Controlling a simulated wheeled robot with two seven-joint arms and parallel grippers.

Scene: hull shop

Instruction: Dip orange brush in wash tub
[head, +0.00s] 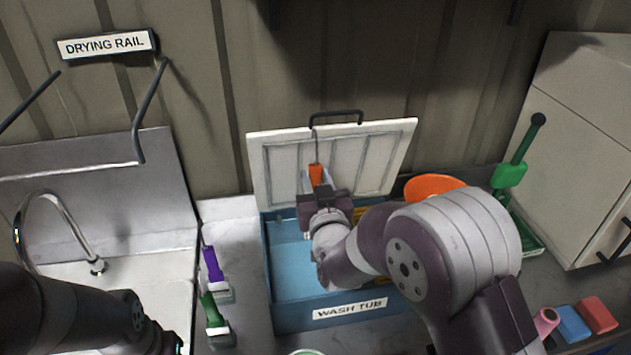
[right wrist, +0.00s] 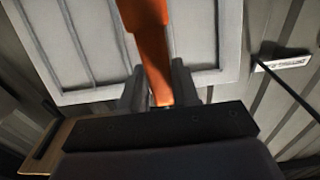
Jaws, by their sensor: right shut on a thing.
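The orange brush (head: 316,174) is in my right gripper (head: 318,188), above the back part of the wash tub. Its orange handle (right wrist: 150,45) passes between the two grey fingers in the right wrist view. A thin dark hook rises from its upper end in the head view. Its bristles are hidden. The blue wash tub (head: 290,318) has its name on the front wall, and its white lid (head: 275,150) stands raised at the back. My right arm covers the tub's right part. My left arm enters at the lower left, with its gripper out of view.
Purple (head: 212,268) and green (head: 211,312) brushes lie left of the tub. An orange disc (head: 433,187) and a tall green brush (head: 512,172) are at the right. A drying rail (head: 150,110) and tap (head: 50,200) are at the left. Blue (head: 572,323) and red (head: 597,315) blocks lie lower right.

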